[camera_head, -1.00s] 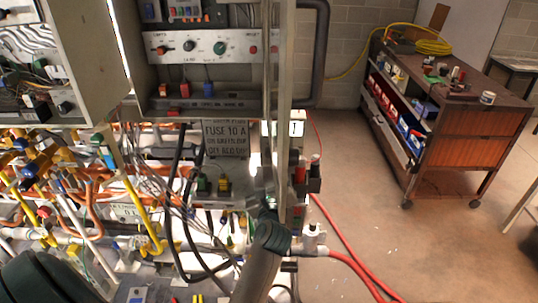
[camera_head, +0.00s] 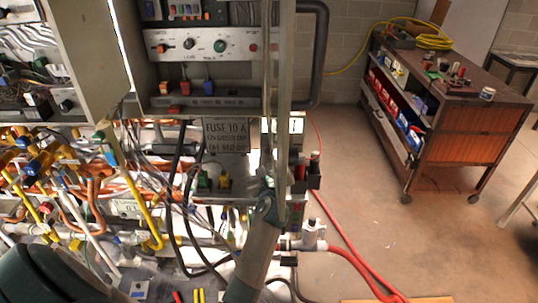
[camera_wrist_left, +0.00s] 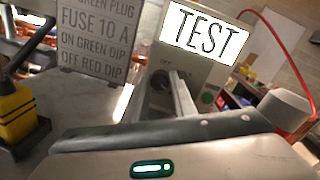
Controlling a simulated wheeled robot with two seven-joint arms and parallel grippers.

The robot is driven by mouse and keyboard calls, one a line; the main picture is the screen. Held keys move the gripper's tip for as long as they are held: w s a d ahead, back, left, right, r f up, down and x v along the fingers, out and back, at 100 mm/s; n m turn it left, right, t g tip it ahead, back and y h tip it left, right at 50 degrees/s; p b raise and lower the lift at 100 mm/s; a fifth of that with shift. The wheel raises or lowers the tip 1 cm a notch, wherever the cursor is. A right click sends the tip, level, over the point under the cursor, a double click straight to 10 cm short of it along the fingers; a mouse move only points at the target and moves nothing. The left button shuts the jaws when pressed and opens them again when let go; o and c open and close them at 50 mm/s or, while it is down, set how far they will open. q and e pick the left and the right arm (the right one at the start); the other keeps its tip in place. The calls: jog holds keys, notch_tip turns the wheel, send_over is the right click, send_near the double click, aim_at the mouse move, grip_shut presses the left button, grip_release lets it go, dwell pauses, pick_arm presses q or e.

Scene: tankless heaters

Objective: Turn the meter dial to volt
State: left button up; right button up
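The meter (camera_wrist_left: 199,54) has a lit display reading TEST. Below the display, the word OFF shows beside a dark round part, probably the dial (camera_wrist_left: 159,92), which my gripper partly covers. In the head view the meter (camera_head: 296,126) is largely hidden behind a vertical cabinet edge. My left gripper (camera_wrist_left: 180,96) is just in front of the meter's lower face, over the dial area. Its fingers look close together, but I cannot tell whether they touch the dial. In the head view this gripper is mostly hidden by the cabinet edge. My right gripper is not in view.
Cables and pipes crowd the lower left. A vertical cabinet edge (camera_head: 284,110) stands close to my arm. Red hoses (camera_head: 352,258) run along the floor. A cart (camera_head: 448,120) stands at the right, with clear floor before it.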

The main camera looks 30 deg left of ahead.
pick_arm(q)
jog(key=shift+n, duration=1.3)
jog(key=n+p, duration=0.1)
jog(key=n, duration=0.2)
jog(key=n+h, duration=0.1)
jog(key=n, duration=0.4)
jog(key=shift+s+a+f+n, duration=0.1)
jog(key=shift+n, duration=0.3)
jog(key=o, duration=1)
jog(key=shift+o, duration=0.2)
jog(key=shift+s, duration=0.1)
